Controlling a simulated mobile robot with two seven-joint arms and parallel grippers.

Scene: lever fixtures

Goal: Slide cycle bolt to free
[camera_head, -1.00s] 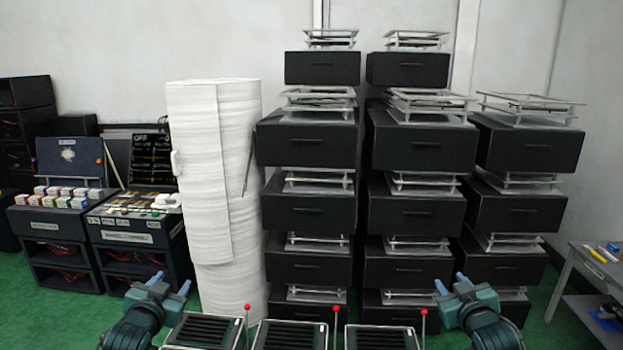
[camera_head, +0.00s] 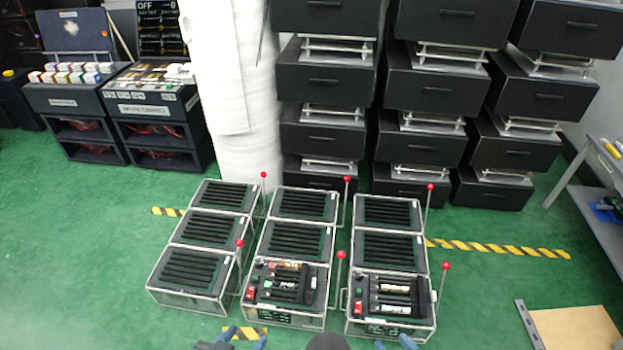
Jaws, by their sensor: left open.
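Three columns of clear-framed lever fixtures with black slotted tops stand on the floor ahead. The front middle fixture (camera_head: 285,318) and front right fixture (camera_head: 388,326) show small cylinders, a green button and a red switch. Thin levers topped with red balls, such as the front middle lever (camera_head: 341,256) and front right lever (camera_head: 445,267), rise upright beside the fixtures. I cannot make out which part is the cycle bolt. My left gripper (camera_head: 245,338) is open at the bottom edge, before the front fixtures. My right gripper (camera_head: 394,344) is mostly cut off there, fingertips apart and empty.
Stacked black drawer boxes (camera_head: 325,82) and a white wrapped column (camera_head: 240,110) stand behind. Two dark stations (camera_head: 150,110) are at the back left, a grey table (camera_head: 597,190) at the right. A wooden board (camera_head: 575,328) lies front right. Green floor is clear at the left.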

